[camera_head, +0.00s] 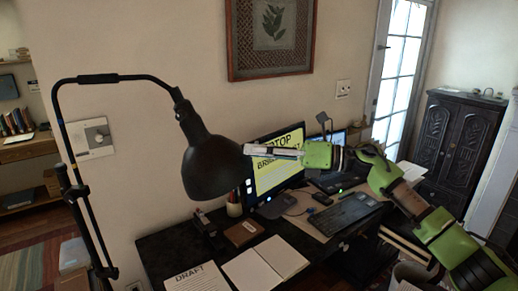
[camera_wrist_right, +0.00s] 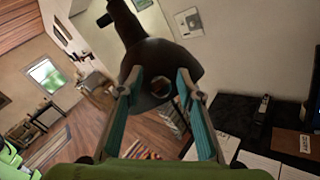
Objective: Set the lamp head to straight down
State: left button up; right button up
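The black desk lamp's head (camera_head: 207,165) hangs from its curved arm (camera_head: 125,78) at the left in the head view. Its opening tilts down and a little to the right, not plainly straight down. My right gripper (camera_head: 246,150) comes in from the right, with its tips at the right side of the lamp head. In the right wrist view the lamp head (camera_wrist_right: 158,58) is ahead of and between the two spread fingers of the gripper (camera_wrist_right: 160,80). The gripper looks open; I cannot tell whether a finger touches the shade. My left gripper is not in view.
The dark desk (camera_head: 160,250) below holds a draft sheet (camera_head: 197,279), an open notebook (camera_head: 265,264), a monitor (camera_head: 275,160) and a keyboard (camera_head: 345,212). The lamp's stand (camera_head: 85,205) rises at the left. The monitor is close under my right gripper.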

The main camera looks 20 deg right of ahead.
grip_shut()
jog(key=a+f+y+b, duration=0.1)
jog(key=a+f+b, duration=0.1)
jog(key=b, duration=0.3)
jog(key=w+a+f+m+t+y+b, duration=0.1)
jog(key=a+b, duration=0.1)
jog(key=b, duration=0.2)
jog(key=a+f+t+y+b, duration=0.1)
jog(key=a+f+b, duration=0.1)
jog(key=b, duration=0.3)
jog(key=shift+w+a+f+y+b, duration=0.2)
jog(key=shift+w+f+y+b, duration=0.1)
jog(key=shift+w+f+b, duration=0.05)
grip_release()
